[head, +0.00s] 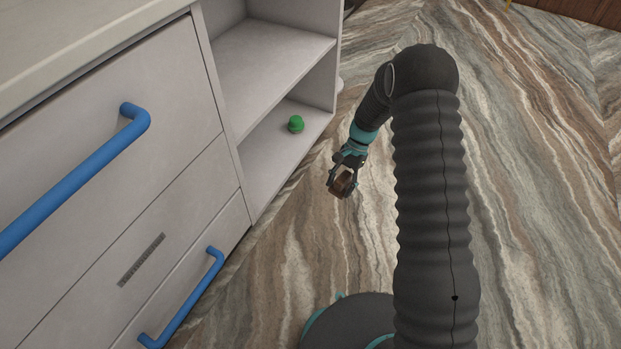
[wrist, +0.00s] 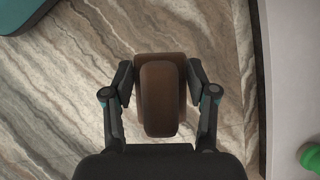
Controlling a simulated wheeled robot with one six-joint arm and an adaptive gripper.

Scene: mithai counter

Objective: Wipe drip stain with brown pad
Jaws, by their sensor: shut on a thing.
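My gripper (head: 341,185) is shut on a brown pad (head: 343,183), low over the marbled floor beside the open shelf unit. In the wrist view the brown pad (wrist: 159,98) sits between the two fingers of my gripper (wrist: 160,88), with a raised, rounded bar on top of a wider base. I cannot tell whether the pad touches the floor. I cannot make out a drip stain in either view; the floor's brown and grey veins make marks hard to tell apart.
A drawer unit with blue handles (head: 182,300) stands at the left. The open shelf (head: 275,160) next to it holds a small green object (head: 296,124), which also shows in the wrist view (wrist: 311,157). The marbled floor (head: 540,200) at the right is clear.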

